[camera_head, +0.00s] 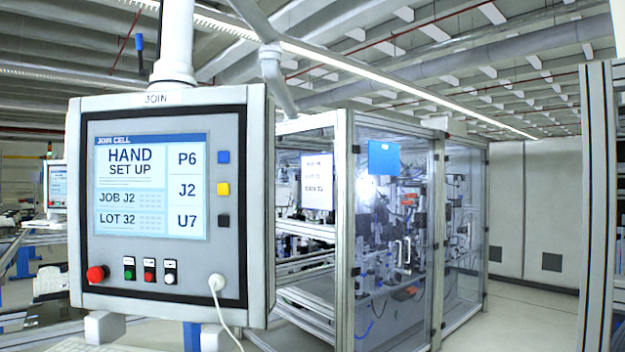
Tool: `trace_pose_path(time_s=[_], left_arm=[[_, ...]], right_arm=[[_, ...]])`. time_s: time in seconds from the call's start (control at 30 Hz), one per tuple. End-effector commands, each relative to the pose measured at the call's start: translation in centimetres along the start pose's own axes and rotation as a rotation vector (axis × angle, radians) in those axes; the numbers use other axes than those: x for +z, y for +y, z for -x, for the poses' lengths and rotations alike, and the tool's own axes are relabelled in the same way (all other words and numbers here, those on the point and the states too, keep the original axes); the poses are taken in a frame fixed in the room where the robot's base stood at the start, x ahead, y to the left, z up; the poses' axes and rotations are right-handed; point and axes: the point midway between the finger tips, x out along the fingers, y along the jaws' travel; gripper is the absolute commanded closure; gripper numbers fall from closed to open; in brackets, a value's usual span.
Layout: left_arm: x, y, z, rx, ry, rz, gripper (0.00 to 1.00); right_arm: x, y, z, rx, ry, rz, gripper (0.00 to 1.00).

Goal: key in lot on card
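A grey control panel (258,200) labelled JOIN fills the left of the head view. Its lit screen (151,187) reads JOIN CELL, HAND SET UP, JOB J2 and LOT 32, with P6, J2 and U7 in the right column. Beside these stand a blue key (224,157), a yellow key (223,189) and a black key (223,221). A white printed sheet (317,181) hangs on the cell's glass; its text is too small to read, and I cannot tell if it is the card. Neither of my grippers is in view.
Below the screen are a red knob (97,274), several small buttons and a white plug (217,282) with a hanging cable. A glazed machine cell (437,230) with a blue sheet (384,159) stands behind. Open floor (535,318) lies at right.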

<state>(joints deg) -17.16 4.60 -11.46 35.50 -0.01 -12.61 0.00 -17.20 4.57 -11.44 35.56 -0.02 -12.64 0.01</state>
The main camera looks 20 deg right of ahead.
Motion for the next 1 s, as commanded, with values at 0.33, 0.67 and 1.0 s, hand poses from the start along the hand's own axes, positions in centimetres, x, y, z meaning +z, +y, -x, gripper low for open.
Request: trace_pose_path(time_s=[0.33, 0.67, 1.0], left_arm=[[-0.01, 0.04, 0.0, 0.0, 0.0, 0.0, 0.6], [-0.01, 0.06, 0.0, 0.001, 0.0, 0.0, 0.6], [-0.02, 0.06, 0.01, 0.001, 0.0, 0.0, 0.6]], right_arm=[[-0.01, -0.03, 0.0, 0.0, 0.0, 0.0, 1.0], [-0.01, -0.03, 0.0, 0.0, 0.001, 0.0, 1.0], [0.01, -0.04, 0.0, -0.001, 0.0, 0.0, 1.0]])
